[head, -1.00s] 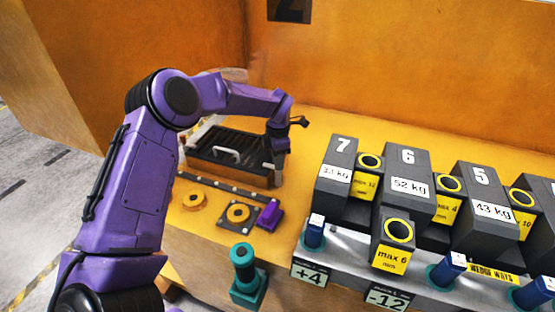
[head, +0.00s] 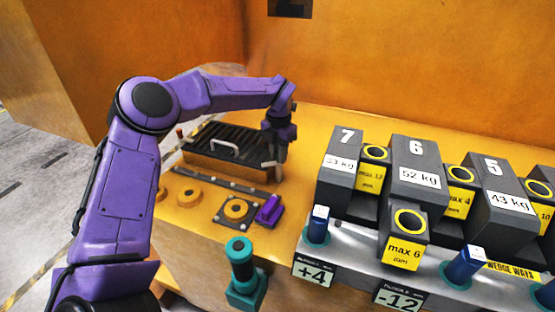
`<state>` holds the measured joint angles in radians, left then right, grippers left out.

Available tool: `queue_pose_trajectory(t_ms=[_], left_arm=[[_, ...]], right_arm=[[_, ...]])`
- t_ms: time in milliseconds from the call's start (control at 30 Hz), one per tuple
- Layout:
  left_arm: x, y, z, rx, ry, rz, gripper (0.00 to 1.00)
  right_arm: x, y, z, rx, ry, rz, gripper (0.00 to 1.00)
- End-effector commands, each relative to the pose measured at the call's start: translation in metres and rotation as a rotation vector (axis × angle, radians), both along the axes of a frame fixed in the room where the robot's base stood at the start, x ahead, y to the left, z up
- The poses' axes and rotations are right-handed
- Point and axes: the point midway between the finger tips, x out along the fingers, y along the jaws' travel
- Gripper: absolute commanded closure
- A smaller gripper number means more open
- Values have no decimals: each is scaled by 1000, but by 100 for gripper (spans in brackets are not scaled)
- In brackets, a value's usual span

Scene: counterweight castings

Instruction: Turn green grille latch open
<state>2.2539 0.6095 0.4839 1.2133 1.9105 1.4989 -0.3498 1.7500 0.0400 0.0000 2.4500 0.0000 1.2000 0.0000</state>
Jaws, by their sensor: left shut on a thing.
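The dark slatted grille (head: 232,139) with a pale handle (head: 222,147) lies on the yellow bench at the back, beyond the row of knobs. My left gripper (head: 276,170) points down at the grille's right front end. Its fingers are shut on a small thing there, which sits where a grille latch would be. The fingers hide this thing, and I cannot make out its green colour or how far it is turned. My right gripper is out of view.
Grey castings 7 (head: 340,158), 6 (head: 415,170) and 5 (head: 497,195) stand on the right. Round yellow knobs (head: 236,210), a purple block (head: 269,208) and a teal post (head: 243,270) are in front. An orange wall (head: 420,75) closes the back.

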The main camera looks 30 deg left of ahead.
Motion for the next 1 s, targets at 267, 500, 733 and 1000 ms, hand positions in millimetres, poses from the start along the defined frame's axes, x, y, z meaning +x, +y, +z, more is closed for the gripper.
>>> queue_pose_trajectory(t_ms=[267,500,733,1000], left_arm=[[1,0,-4,-2,-4,260,100],[1,1,-3,-2,-5,487,100],[1,1,-3,-1,-5,685,100],[1,1,-1,-2,-6,856,100]], right_arm=[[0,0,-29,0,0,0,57],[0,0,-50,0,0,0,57],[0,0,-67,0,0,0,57],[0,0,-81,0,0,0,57]])
